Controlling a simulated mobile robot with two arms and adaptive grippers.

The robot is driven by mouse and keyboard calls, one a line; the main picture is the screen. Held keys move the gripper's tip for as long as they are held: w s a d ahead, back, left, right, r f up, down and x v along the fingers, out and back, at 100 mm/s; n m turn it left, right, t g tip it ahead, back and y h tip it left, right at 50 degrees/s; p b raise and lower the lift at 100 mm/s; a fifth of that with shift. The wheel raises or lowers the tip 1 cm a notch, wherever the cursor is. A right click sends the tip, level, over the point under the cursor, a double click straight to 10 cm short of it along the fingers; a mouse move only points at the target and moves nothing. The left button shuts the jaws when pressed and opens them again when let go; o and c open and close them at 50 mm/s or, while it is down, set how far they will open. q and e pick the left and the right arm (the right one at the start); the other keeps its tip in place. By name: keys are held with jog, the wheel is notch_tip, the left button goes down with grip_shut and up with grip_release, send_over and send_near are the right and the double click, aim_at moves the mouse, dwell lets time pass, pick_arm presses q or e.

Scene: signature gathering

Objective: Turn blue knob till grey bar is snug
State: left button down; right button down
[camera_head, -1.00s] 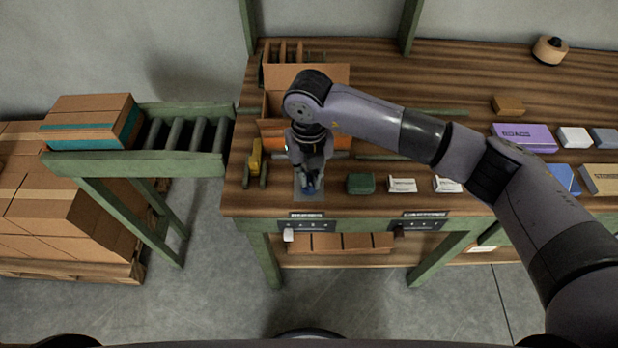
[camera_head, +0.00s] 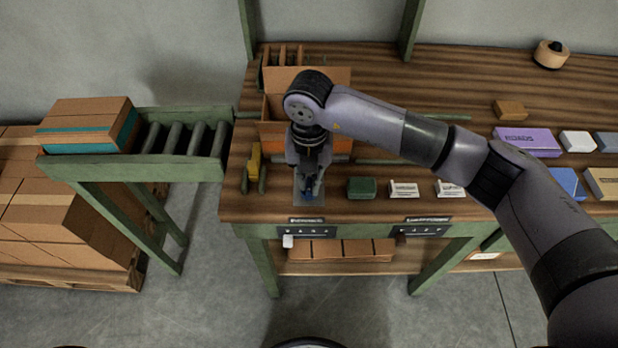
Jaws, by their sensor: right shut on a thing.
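The blue knob (camera_head: 309,194) shows as a small dark blue patch at my right gripper's fingertips, near the front left of the table. My right gripper (camera_head: 309,186) points down and is shut on the knob. A flat grey plate (camera_head: 310,203) lies under it on the table top. I cannot make out the grey bar; my gripper and wrist cover most of this spot. My left gripper is not in view.
An open cardboard box (camera_head: 337,80) stands just behind my right gripper. A yellow item (camera_head: 254,160) is to the left, a green block (camera_head: 361,187) and white cards (camera_head: 404,189) to the right. The wooden table's (camera_head: 430,75) back middle is clear.

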aim_at(309, 184)
jog(key=c, duration=1.7)
grip_release()
notch_tip(309, 184, up, 12)
